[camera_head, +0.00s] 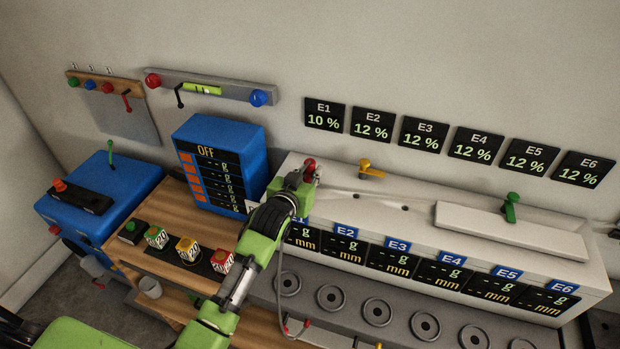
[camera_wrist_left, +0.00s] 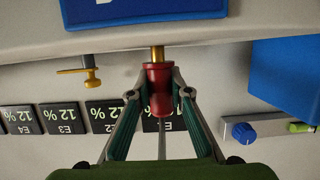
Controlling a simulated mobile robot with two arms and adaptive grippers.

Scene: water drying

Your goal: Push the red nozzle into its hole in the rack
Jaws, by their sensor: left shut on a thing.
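The red nozzle (camera_head: 309,165) is at the left end of the white rack (camera_head: 420,215). My left gripper (camera_head: 300,183) is shut on it. In the left wrist view, which is upside down, the gripper's two fingers (camera_wrist_left: 160,95) close on both sides of the red nozzle body (camera_wrist_left: 157,78). Its brass end (camera_wrist_left: 156,53) points at the rack's edge (camera_wrist_left: 200,45) and appears to meet it. I cannot tell how deep it sits, and its hole is hidden. My right gripper is not in view.
A yellow nozzle (camera_head: 371,169) and a green nozzle (camera_head: 511,207) stand along the rack to the right. A blue box with an OFF display (camera_head: 219,150) stands close on the left. Several coloured cubes lie on the wooden bench (camera_head: 165,262).

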